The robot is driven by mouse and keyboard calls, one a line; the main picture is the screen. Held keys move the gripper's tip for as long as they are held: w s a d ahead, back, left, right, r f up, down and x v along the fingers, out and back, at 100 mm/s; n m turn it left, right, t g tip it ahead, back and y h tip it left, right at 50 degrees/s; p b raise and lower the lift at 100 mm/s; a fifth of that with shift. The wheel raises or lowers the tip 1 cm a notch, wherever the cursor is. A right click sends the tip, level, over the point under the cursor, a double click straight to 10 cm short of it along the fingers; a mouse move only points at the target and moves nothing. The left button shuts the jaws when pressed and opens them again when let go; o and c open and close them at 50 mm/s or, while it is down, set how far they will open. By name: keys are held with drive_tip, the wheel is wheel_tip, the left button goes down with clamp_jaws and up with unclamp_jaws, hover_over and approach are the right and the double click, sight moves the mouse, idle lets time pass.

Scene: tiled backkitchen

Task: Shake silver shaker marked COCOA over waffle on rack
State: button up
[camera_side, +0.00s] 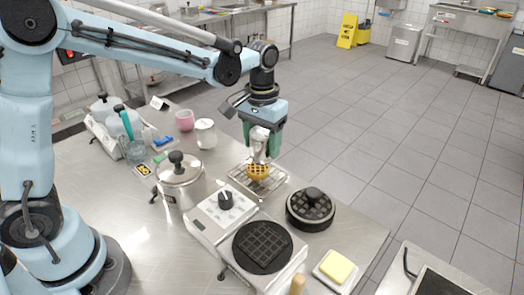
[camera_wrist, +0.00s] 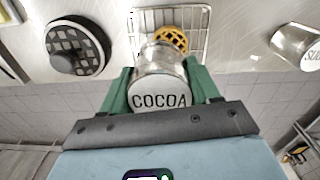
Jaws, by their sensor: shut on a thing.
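My gripper (camera_side: 262,142) is shut on the silver COCOA shaker (camera_wrist: 160,90), with a green finger on each side of it. The COCOA label faces the wrist camera. The round golden waffle (camera_wrist: 173,40) lies on the wire rack (camera_wrist: 141,22), partly hidden by the shaker. The waffle (camera_side: 258,172) and rack (camera_side: 274,183) also show below my gripper in the side view. I cannot make out any powder.
A second silver shaker (camera_wrist: 294,40), lettering partly cut off, stands beside the rack. A waffle iron (camera_side: 262,247), a black gridded round plate (camera_side: 310,208), a lidded pot (camera_side: 180,180), a pink cup (camera_side: 184,120) and a butter dish (camera_side: 337,268) surround it.

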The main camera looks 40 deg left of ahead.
drive_tip(key=shift+f, duration=0.1)
drive_tip(key=shift+a, duration=1.65)
drive_tip(key=d, duration=0.3)
drive_tip(key=shift+d, duration=0.2)
drive_tip(key=s+a+r+m, duration=0.1)
drive_tip(key=s+a+r, duration=0.4)
drive_tip(key=s+r, duration=0.4)
drive_tip(key=shift+w+f, duration=0.1)
